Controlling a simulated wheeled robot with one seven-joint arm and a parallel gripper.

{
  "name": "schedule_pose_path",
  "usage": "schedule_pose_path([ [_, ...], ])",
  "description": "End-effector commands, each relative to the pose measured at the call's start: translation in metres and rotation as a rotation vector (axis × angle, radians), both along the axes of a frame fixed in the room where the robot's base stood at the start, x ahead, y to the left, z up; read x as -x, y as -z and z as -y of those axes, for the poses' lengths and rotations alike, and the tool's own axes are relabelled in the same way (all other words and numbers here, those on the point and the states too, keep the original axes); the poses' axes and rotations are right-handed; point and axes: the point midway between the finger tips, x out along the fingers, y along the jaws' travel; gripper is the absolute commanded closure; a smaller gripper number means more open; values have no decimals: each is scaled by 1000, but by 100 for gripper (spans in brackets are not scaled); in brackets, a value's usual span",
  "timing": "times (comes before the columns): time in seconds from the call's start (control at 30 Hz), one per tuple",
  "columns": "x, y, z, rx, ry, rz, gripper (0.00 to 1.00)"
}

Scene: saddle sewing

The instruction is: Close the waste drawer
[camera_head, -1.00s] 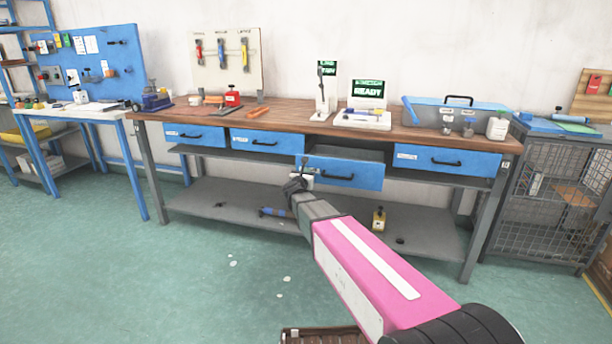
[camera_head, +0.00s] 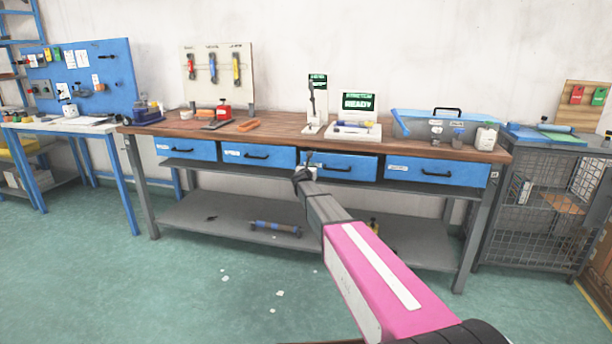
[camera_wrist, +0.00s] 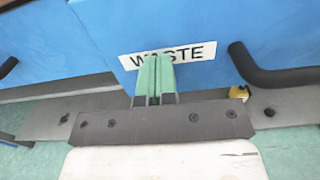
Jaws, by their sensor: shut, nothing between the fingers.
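The waste drawer (camera_head: 350,172) is the third blue drawer from the left under the workbench. My gripper (camera_head: 307,164) is at the left part of the drawer front. In the wrist view my green fingers (camera_wrist: 155,63) are shut together with nothing between them, at the label and left of the handle. They partly cover the label and appear to touch the front.
The wooden workbench top (camera_head: 280,124) carries tools, a READY screen (camera_head: 359,103) and a clear blue-edged case (camera_head: 420,124). Other blue drawers (camera_head: 437,172) flank the waste drawer. A lower shelf (camera_head: 185,217) holds a blue-ended roller (camera_head: 274,229). A mesh cage (camera_head: 540,200) stands at right. Floor in front is mostly clear.

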Motion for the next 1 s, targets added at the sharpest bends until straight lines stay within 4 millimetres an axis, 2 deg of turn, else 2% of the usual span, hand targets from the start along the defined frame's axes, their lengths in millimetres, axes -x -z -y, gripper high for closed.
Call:
schedule_pose_path([
  [0.03,-16,1,3,0,1,0,100],
  [0.1,-28,0,7,0,1,0,100],
  [0.33,-54,0,17,0,0,0,100],
  [0.6,-65,0,21,0,0,0,100],
  [1.0,-69,-1,22,1,1,2,100],
])
